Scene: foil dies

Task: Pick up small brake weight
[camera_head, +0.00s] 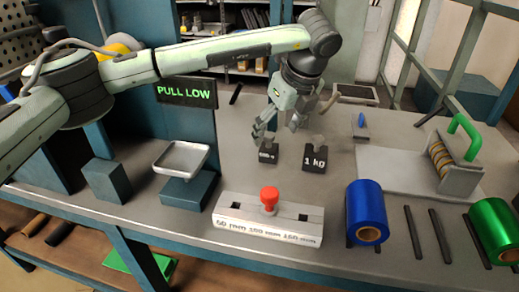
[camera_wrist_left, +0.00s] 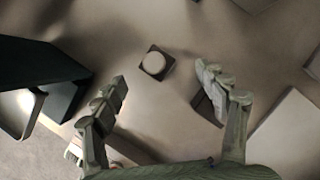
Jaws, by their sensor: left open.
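The small brake weight (camera_head: 268,154) is a dark block marked 500 g, standing upright on the grey bench in the head view. In the left wrist view the small weight (camera_wrist_left: 154,63) shows from above as a dark square with a pale round knob. My left gripper (camera_head: 277,128) is open above and just behind it, pointing down. In the left wrist view the fingers (camera_wrist_left: 172,92) are spread wide with nothing between them. The weight appears between their lines but beyond the tips. My right gripper is not in view.
A larger 1 kg weight (camera_head: 315,159) stands close to the right; the right finger partly covers it in the wrist view. A white block with a red knob (camera_head: 268,198) is in front. A tray scale (camera_head: 182,157) and PULL LOW display (camera_head: 187,92) are left. A blue roll (camera_head: 366,212) lies right.

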